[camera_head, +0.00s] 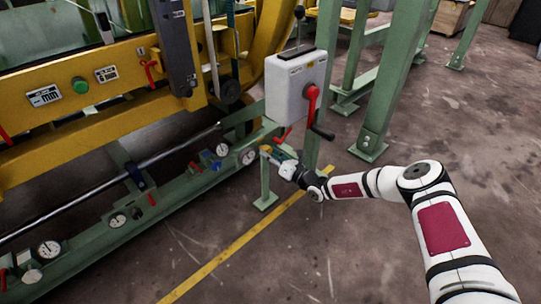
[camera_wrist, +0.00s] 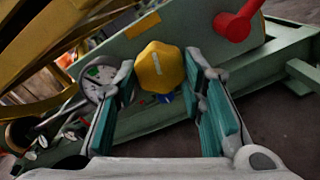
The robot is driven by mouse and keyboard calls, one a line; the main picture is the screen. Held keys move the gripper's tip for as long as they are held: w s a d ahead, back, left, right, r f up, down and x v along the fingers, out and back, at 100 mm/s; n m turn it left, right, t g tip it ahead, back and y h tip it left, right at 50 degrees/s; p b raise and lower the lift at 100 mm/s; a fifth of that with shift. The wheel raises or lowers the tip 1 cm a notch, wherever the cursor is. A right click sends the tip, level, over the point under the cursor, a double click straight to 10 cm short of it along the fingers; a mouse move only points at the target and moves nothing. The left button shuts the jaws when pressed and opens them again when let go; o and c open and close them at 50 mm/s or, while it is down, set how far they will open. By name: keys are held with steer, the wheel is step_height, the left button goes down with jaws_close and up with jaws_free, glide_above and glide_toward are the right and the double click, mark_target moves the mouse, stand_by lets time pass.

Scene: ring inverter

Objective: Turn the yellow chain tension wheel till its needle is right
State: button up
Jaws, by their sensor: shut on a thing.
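The yellow chain tension wheel (camera_wrist: 160,67) is a faceted knob on the green frame, between my fingertips in the wrist view. My gripper (camera_wrist: 161,72) is shut on it, one teal-padded finger on each side. A round white dial (camera_wrist: 98,76) with a green patch sits just left of the wheel, partly covered by my left finger; its needle is too small to read. In the head view my gripper (camera_head: 273,155) is at the right end of the low green rail, and the dial (camera_head: 249,156) is just left of it.
A grey box (camera_head: 290,92) with a red-and-black crank (camera_head: 312,104) stands above my gripper. In the wrist view a red lever (camera_wrist: 238,24) is at the upper right. More gauges (camera_head: 48,249) line the green rail to the left.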

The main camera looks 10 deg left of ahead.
steer(key=m, duration=0.6)
steer(key=shift+s+m, duration=0.1)
steer(key=shift+m, duration=0.2)
stand_by(0.5)
steer(key=o, duration=1.1)
steer(key=shift+o, duration=0.2)
steer(key=v, duration=1.2)
